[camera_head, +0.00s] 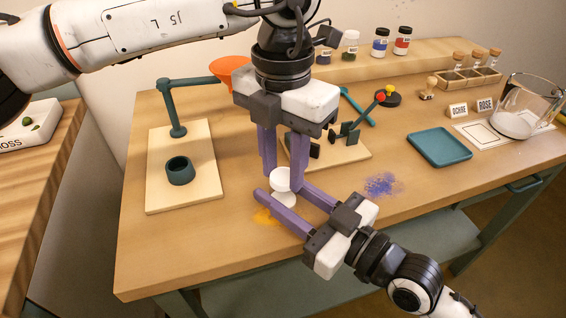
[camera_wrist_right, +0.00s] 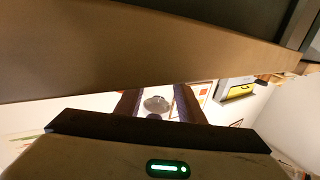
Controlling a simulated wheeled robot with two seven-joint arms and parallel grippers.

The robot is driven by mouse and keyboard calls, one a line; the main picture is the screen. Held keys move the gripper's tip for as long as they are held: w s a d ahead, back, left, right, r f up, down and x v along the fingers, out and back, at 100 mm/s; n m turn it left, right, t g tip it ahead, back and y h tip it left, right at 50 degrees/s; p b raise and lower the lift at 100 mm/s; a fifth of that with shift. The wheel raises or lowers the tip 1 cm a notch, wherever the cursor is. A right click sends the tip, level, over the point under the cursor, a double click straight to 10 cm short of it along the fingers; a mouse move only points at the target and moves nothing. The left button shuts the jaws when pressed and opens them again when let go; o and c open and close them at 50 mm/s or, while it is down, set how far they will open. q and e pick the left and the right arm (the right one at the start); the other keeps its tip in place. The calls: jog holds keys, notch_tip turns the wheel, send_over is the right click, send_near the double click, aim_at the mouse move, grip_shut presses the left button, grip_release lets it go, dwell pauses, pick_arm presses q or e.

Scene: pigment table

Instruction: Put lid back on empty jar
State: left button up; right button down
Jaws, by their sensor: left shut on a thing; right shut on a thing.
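My left gripper (camera_head: 283,178) comes down from above, shut on a white round piece, which looks like the lid (camera_head: 281,177). My right gripper (camera_head: 277,202) reaches in from the lower right, shut on another white piece just below, which looks like the jar (camera_head: 284,198). Its fingers hide much of the jar. The lid is over the jar, very close; I cannot tell whether they touch. In the right wrist view, a greyish round thing (camera_wrist_right: 157,104) shows between the dark fingers; I cannot tell which piece it is.
A wooden board with a teal stand (camera_head: 172,110) and a teal ring (camera_head: 180,170) is at left. An orange funnel (camera_head: 229,68) is behind. Blue powder (camera_head: 383,185) and yellow powder (camera_head: 264,216) lie near my grippers. A teal tray (camera_head: 439,147) and a glass beaker (camera_head: 528,105) stand right.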

pick_arm(q)
jog(key=m, duration=0.6)
jog(key=shift+m, duration=0.4)
jog(key=m, duration=0.6)
jog(key=shift+m, duration=0.4)
jog(key=o, duration=1.2)
jog(key=shift+r, duration=0.1)
jog(key=shift+r, duration=2.15)
jog(key=shift+c, duration=0.5)
